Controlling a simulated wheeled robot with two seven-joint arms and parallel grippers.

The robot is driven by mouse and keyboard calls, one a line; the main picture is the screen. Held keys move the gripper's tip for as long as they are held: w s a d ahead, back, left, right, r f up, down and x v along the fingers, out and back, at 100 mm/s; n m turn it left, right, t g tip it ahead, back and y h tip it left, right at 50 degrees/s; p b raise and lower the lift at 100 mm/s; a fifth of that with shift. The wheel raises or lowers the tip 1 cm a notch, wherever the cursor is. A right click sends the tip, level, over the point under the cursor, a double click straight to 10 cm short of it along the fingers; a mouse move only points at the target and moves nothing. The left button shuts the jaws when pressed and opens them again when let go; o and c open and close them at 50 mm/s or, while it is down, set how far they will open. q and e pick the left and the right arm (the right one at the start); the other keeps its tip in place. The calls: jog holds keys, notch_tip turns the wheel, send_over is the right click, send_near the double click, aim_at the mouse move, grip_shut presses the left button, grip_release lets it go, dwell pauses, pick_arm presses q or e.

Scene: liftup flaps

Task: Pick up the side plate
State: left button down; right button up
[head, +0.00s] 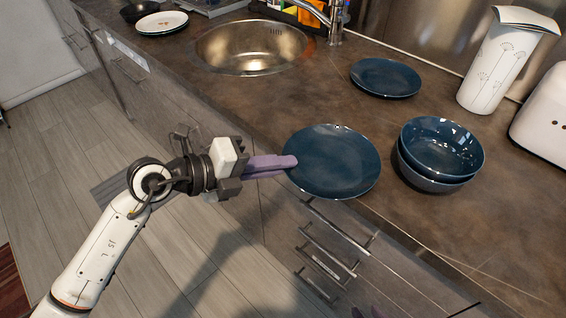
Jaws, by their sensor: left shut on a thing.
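A round dark blue plate (335,162) is at the counter's front edge, with its left part reaching out past the edge. My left gripper (291,164), with purple fingers, comes in from the left and is shut on the plate's left rim. I cannot tell whether the plate touches the counter or is slightly above it. A second blue plate (386,78) lies flat further back on the counter. Two dark purple tips at the bottom edge look like my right gripper (366,313); they are mostly out of frame.
Stacked blue bowls (440,150) stand close to the right of the held plate. A white patterned canister (508,62) and a white appliance (545,118) stand at the right. The sink (250,47) is at the back left. Drawer handles (325,260) stick out below the counter.

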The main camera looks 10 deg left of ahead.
pick_arm(q)
jog(key=c, duration=1.9)
grip_release()
jog(key=shift+o, duration=0.2)
jog(key=v, duration=1)
jog(key=shift+s+a+r, duration=0.1)
